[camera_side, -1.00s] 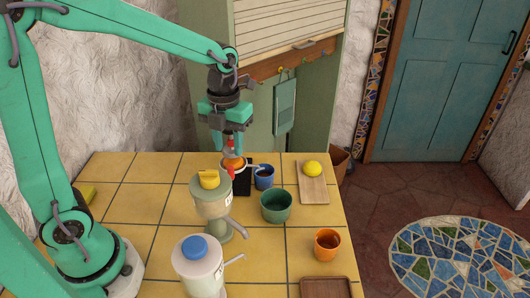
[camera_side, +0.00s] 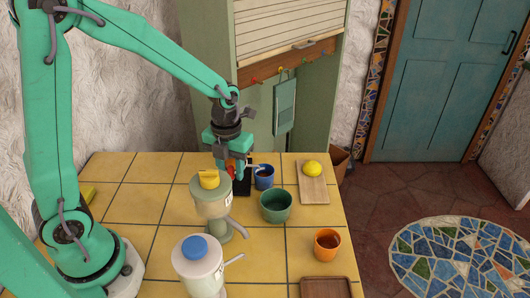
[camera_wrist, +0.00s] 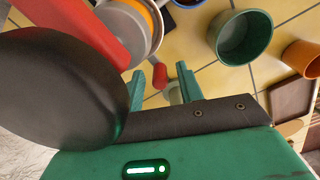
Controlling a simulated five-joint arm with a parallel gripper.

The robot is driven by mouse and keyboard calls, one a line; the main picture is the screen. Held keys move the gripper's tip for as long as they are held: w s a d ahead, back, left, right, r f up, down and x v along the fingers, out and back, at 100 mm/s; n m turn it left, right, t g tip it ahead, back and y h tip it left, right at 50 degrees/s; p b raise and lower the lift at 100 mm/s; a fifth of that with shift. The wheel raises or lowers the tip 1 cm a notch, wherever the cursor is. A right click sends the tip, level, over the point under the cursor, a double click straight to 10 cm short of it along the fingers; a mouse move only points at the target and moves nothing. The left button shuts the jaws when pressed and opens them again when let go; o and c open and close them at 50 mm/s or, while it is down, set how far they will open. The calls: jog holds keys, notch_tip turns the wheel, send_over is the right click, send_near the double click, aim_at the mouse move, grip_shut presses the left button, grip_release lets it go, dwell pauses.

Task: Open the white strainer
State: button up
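In the wrist view, a pale round strainer (camera_wrist: 127,18) with an orange part inside its rim shows at the top, and a broad red lever (camera_wrist: 85,28) lies beside it. I take this as the white strainer. A small red knob (camera_wrist: 160,76) shows between the fingertips of my gripper (camera_wrist: 162,88); I cannot tell if they touch it. The fingers are apart. In the side view my gripper (camera_side: 234,172) hides most of the strainer, and a bit of red (camera_side: 229,171) shows by the fingers. A black base (camera_side: 240,187) shows below.
A blue cup (camera_side: 264,178) stands just right of my gripper, with a green bowl (camera_side: 276,207) nearer. A dispenser with a yellow knob (camera_side: 209,180) stands close in front; a blue-lidded one (camera_side: 194,247) is nearer. A lemon (camera_side: 311,167) lies on a board.

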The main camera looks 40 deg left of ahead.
jog(key=shift+c, duration=0.3)
grip_shut()
jog(key=shift+s+a, duration=0.15)
jog(key=shift+a, duration=0.05)
jog(key=s+a, duration=0.3)
jog(key=a, duration=0.6)
jog(key=shift+s+a, duration=0.2)
jog(key=shift+s, duration=0.2)
dwell(0.6)
dwell(0.5)
jog(key=shift+o, duration=0.3)
grip_release()
